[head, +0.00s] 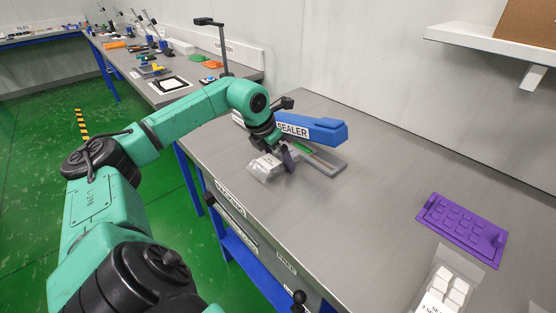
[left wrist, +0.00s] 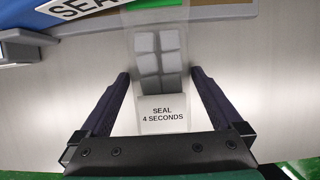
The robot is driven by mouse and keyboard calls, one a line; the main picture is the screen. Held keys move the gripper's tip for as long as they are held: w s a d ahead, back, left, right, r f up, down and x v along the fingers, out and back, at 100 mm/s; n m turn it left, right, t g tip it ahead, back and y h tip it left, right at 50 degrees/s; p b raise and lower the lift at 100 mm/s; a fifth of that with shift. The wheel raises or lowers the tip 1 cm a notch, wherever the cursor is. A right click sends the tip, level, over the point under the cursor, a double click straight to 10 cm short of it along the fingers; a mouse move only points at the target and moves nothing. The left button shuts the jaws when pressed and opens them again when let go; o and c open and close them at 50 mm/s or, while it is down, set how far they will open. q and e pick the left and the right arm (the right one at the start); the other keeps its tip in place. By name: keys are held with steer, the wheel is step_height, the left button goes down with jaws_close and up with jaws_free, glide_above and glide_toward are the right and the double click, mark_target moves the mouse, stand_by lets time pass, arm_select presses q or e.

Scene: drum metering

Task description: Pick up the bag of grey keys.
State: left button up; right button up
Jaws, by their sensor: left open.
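A clear bag of grey keys (left wrist: 160,58) lies flat at the heat sealer, with a white label (left wrist: 165,115) reading "SEAL 4 SECONDS". It also shows in the head view (head: 264,168), partly hidden by my gripper. My left gripper (left wrist: 160,74) is open, with one finger on each side of the bag and a visible gap on both sides. It also shows in the head view (head: 286,158), low over the bench. The blue sealer (head: 318,128) stands just behind the bag. My right gripper is out of view.
A purple tray (head: 462,230) with raised squares lies at the right of the bench. A second clear bag with pale keys (head: 452,285) lies at the front right. The middle of the bench (head: 350,215) is clear. A wall shelf (head: 480,42) juts out at the upper right.

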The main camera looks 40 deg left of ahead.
arm_select(q)
steer(key=c, duration=1.3)
